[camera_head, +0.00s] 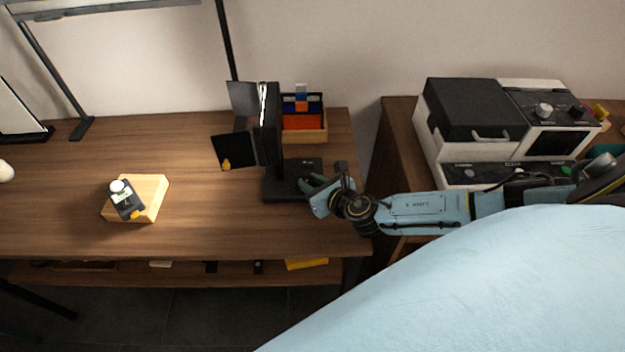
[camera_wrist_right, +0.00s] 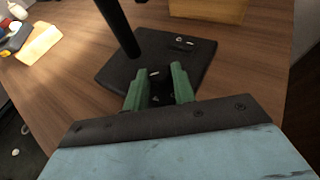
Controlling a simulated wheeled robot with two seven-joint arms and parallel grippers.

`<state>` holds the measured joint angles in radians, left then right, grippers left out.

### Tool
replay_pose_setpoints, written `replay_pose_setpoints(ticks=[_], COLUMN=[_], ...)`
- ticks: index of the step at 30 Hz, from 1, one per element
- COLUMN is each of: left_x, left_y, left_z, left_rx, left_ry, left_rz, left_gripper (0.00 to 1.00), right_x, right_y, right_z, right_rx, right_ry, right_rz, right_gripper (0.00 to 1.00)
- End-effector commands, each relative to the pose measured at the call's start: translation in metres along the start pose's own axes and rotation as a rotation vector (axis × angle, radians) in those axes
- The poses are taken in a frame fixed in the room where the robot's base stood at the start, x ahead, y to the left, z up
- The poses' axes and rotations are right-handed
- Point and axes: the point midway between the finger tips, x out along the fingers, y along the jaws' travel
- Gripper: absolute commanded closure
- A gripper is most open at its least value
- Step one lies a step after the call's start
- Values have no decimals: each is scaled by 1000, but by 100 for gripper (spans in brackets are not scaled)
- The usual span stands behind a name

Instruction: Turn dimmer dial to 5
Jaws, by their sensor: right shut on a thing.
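A black lamp base (camera_head: 284,188) stands near the table's right end, with a dark post rising from it; the base also shows in the wrist view (camera_wrist_right: 185,62). My right gripper (camera_head: 312,185) reaches in from the right at the base's near right part. In the wrist view its green fingers (camera_wrist_right: 159,82) are shut around a small dark dial (camera_wrist_right: 157,88) on the base. A small pale mark shows by the dial. The dial's number is not readable, and the fingers partly hide it. My left gripper is not in view.
A wooden box with cards (camera_head: 304,125) stands behind the base. A wooden block (camera_head: 154,193) with a small dark device (camera_head: 126,200) lies at left. A black-and-white machine (camera_head: 470,110) stands on a separate cabinet at right. The table's middle is clear.

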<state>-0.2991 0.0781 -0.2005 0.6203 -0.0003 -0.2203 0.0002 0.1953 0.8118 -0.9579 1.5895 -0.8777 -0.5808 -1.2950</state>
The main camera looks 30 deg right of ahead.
Motion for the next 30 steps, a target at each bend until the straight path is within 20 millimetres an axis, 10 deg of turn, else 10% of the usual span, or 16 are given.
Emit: replay_pose_setpoints(ticks=[2,3,8,20,30], left_x=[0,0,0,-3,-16], left_y=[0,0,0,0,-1], left_z=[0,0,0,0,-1], left_rx=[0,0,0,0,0], left_ry=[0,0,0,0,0], left_rz=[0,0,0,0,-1], left_gripper=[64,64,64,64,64], right_x=[0,0,0,-11,-83], right_y=[-2,-2,-2,-1,-2], right_z=[1,1,1,-1,1], right_rx=[0,0,0,-1,-2], right_ry=[-2,-2,-1,3,3], right_rz=[-3,-3,-2,-1,0], right_gripper=[97,72,52,52,52])
